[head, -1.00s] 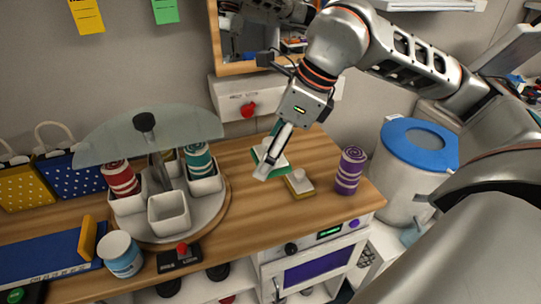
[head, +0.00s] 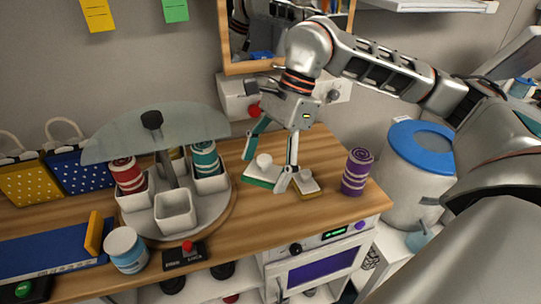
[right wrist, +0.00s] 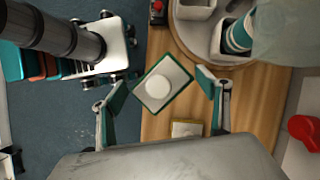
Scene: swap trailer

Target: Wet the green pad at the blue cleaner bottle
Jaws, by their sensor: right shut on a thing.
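The green pad (head: 260,181), with a white top and a round white knob, is over the wooden counter, left of a yellow pad (head: 308,194). In the right wrist view the green pad (right wrist: 150,99) sits tilted between the fingers. My right gripper (head: 270,160) is shut on it, its fingers spread to the pad's width. It also shows in the right wrist view (right wrist: 162,86). I cannot tell whether the pad touches the counter. I cannot clearly make out a blue cleaner bottle. My left gripper is not in view.
A purple striped can (head: 356,172) stands right of the pads. A turntable (head: 235,200) with white cups and a glass shade stands left. A blue-labelled jar (head: 126,250) and a red-button box (head: 184,257) are at the front. A blue-lidded bin (head: 420,143) is beyond the counter's right end.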

